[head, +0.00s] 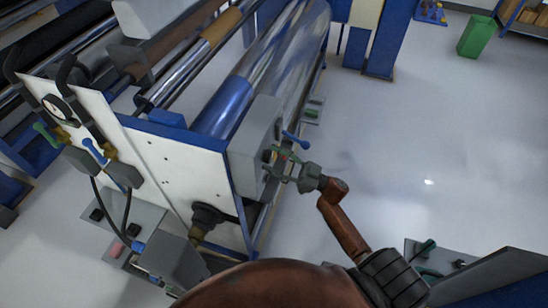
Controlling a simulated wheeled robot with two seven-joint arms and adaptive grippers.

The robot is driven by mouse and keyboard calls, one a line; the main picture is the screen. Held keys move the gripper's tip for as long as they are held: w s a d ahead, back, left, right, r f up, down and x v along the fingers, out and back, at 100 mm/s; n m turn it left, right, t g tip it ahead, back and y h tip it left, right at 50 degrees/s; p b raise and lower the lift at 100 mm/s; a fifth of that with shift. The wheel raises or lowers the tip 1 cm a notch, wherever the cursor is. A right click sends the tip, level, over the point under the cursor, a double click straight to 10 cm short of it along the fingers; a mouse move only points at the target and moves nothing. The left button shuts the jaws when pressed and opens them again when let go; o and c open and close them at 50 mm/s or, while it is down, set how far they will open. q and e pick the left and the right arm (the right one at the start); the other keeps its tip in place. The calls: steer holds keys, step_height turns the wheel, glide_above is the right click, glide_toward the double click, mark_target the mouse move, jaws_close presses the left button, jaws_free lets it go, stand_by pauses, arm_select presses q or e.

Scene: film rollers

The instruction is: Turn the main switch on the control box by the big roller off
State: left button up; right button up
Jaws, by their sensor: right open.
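The grey control box (255,138) is fixed to the end of the white and blue machine frame, beside the big shiny roller (270,75). My right gripper (277,162) is at the box's right-hand face, with its fingers open around or just in front of small controls there. Small green and red spots show between and beside the fingers. The main switch cannot be made out clearly; the fingers partly cover that area. Contact cannot be told. A blue lever (296,140) sticks out just above the gripper. My left gripper is not in view.
A white panel (75,110) with a gauge, hoses and green and blue valve handles stands at the left. Blue posts (385,40) and a green bin (477,36) stand at the back. The pale floor (430,150) at the right is clear.

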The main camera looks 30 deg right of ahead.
steer(key=shift+c, duration=0.3)
steer(key=shift+c, duration=0.7)
steer(key=c, duration=1)
steer(key=shift+o, duration=0.2)
